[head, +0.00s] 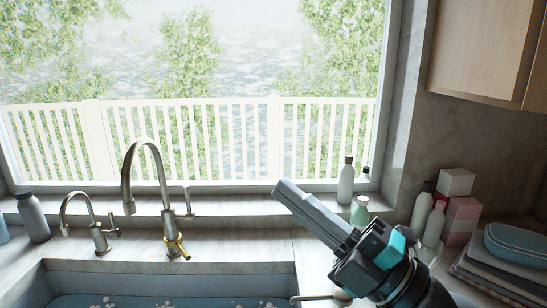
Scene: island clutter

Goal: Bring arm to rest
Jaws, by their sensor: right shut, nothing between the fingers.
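My right gripper (291,198) shows in the head view at the lower right of centre. Its arm comes in from the bottom right, and its grey fingers point up and left towards the window sill. The fingers are shut together with nothing between them. The gripper appears in front of the counter and sill, and I cannot tell how far it is from them. My left gripper is not in the view.
A sink (170,283) lies at the bottom left, with a tall tap (127,180) and a small tap (95,225) behind it. Bottles (346,182) stand on the sill. Boxes (462,217), more bottles and a stack with a blue case (515,245) fill the right counter. A cabinet (485,45) hangs above.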

